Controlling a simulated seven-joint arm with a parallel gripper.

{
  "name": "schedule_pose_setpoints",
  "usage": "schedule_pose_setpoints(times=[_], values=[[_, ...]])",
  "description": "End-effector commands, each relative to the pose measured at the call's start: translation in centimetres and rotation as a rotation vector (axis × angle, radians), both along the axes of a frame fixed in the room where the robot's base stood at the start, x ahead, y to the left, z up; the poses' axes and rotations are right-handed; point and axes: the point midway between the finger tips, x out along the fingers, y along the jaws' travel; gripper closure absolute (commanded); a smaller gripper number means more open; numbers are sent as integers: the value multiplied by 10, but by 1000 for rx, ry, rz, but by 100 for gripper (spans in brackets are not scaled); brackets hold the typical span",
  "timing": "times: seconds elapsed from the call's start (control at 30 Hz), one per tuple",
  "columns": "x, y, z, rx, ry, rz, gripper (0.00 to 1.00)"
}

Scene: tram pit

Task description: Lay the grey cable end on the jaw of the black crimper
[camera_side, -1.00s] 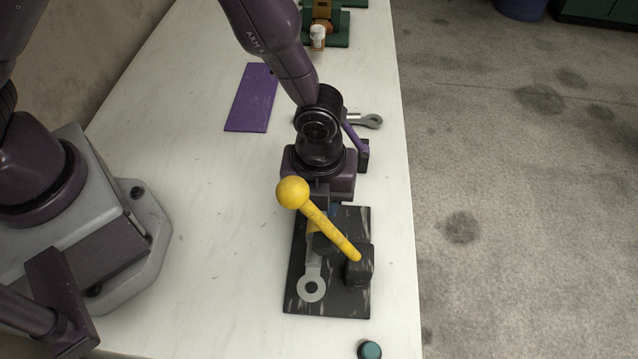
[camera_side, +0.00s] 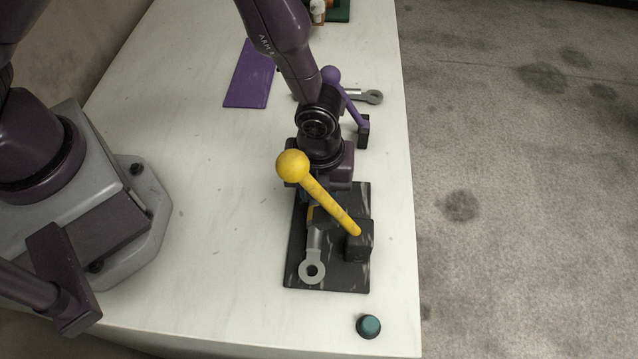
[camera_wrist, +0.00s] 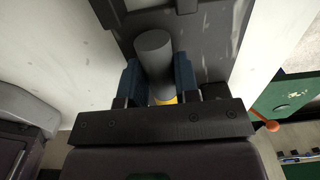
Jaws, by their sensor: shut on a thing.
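The black crimper (camera_side: 357,277) is a dark marbled plate with a block and a yellow ball-ended lever (camera_side: 330,205) at its right. The grey cable end (camera_side: 312,271), a lug with a ring, shows over the front of the plate, left of the block. My gripper (camera_side: 318,204) is above the plate and shut on it. In the wrist view its grey barrel (camera_wrist: 154,50) lies between the blue fingers of my gripper (camera_wrist: 158,85), with a bit of yellow below. The lever partly hides the fingers. I cannot tell whether the cable end touches the jaw.
A purple-levered tool (camera_side: 363,130) and another grey lug (camera_side: 371,97) are behind my gripper. A purple mat (camera_side: 250,75) lies at the back left. A teal-topped knob (camera_side: 368,325) is near the front. The table's right edge is close to the crimper.

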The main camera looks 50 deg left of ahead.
Motion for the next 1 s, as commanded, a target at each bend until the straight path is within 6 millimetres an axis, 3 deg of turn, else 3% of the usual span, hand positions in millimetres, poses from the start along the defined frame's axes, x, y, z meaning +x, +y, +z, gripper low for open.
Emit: schedule_pose_setpoints(times=[0.87, 0.9, 1.0], values=[[0, 0, -12, 0, 0, -1, 97], [0, 0, -12, 0, 0, 0, 64], [0, 0, -12, 0, 0, 0, 41]])
